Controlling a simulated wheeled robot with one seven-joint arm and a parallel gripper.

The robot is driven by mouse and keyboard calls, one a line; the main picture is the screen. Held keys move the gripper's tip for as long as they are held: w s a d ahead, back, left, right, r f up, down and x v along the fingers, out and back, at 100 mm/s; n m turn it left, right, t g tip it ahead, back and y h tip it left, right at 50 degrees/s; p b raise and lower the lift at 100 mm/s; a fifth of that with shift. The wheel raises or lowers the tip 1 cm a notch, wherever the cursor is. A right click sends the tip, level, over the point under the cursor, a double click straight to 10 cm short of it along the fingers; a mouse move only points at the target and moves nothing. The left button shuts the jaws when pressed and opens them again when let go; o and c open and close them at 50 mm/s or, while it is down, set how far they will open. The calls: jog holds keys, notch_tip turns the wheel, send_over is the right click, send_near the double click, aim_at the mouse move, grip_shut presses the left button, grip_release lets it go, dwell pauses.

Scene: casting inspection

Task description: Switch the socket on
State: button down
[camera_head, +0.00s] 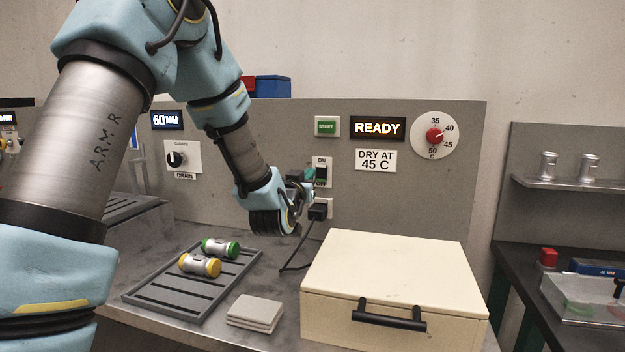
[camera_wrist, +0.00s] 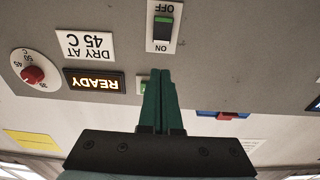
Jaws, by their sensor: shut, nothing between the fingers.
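The socket switch (camera_head: 321,172) is a black rocker on a white plate marked ON above and OFF below, on the grey panel. In the wrist view the switch (camera_wrist: 163,27) appears upside down, beyond my fingertips; I cannot tell which way the rocker is set. Below it a black plug (camera_head: 318,211) with a cable sits in the socket plate. My gripper (camera_head: 306,180) is at the left edge of the switch in the head view, partly hiding its plate. In the wrist view my gripper (camera_wrist: 162,72) has its green fingers shut and empty; contact cannot be told.
A green START button (camera_head: 326,127), a lit READY display (camera_head: 377,128) and a red dial (camera_head: 434,135) are on the panel. Below stand a cream box (camera_head: 400,265) with a black handle, grey plates (camera_head: 255,312) and a tray (camera_head: 165,300) bearing two capped cylinders.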

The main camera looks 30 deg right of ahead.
jog(key=shift+r+b+v, duration=0.25)
jog(key=shift+v, duration=0.8)
jog(key=shift+r+b+v, duration=0.25)
jog(key=shift+v, duration=0.8)
jog(key=w+a+f+n+g+y, duration=0.1)
jog(key=a+f+g+y, duration=0.2)
jog(key=a, duration=0.4)
jog(key=a+f+n+y+p, duration=0.1)
jog(key=a+f+y, duration=0.2)
jog(key=a+f, duration=0.3)
jog(key=w+a+f+n+g+y, duration=0.1)
jog(key=a+f+g+y, duration=0.15)
jog(key=a, duration=0.55)
jog(key=s+a+f+n+g+y, duration=0.2)
jog(key=s+a+g, duration=0.1)
jog(key=s+a, duration=0.4)
jog(key=s+a+f+n+g+y, duration=0.2)
jog(key=s+a+g, duration=0.2)
jog(key=s+a, duration=0.4)
jog(key=a, duration=0.2)
jog(key=shift+s+a+f+p, duration=0.25)
jog(key=shift+a+f+p, duration=0.05)
jog(key=shift+a, duration=0.05)
